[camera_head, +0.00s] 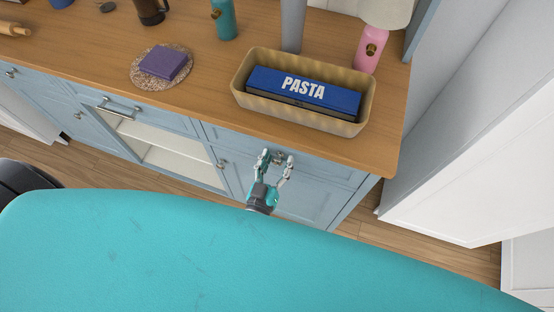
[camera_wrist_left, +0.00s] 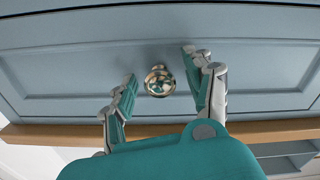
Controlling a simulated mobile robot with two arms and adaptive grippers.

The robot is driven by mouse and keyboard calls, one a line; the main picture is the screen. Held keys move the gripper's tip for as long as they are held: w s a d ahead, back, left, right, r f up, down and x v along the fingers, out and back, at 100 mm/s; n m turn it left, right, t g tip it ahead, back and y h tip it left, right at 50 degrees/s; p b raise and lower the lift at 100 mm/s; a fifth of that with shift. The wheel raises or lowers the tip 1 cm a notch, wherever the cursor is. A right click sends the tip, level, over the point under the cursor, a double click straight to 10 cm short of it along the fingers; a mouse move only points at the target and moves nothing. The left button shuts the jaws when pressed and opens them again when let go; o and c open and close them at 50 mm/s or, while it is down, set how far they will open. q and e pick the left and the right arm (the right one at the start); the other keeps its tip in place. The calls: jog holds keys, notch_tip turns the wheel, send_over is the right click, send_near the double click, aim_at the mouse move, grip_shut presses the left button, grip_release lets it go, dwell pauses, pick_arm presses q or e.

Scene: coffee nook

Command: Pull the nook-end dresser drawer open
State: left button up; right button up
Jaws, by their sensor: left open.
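The blue-grey dresser has a drawer (camera_head: 320,168) at its right end, under the wooden top. The drawer looks shut. Its round metal knob (camera_head: 279,157) also shows in the left wrist view (camera_wrist_left: 159,81), in the middle of the panelled drawer front (camera_wrist_left: 80,75). My left gripper (camera_head: 275,156) is open at the drawer front. In the left wrist view its fingers (camera_wrist_left: 160,70) stand on either side of the knob with gaps to it, holding nothing. How far the fingertips are from the drawer face is hard to tell. My right gripper is not in view.
On the dresser top (camera_head: 200,95) stand a tan basket (camera_head: 243,96) with a blue pasta box (camera_head: 303,88), a pink bottle (camera_head: 370,48), a teal bottle (camera_head: 223,19) and a purple block (camera_head: 163,61) on a round mat (camera_head: 140,77). White panels (camera_head: 450,190) stand to the right.

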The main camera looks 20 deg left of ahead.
pick_arm(q)
grip_shut()
dwell(0.3)
jog(key=shift+s, duration=0.1)
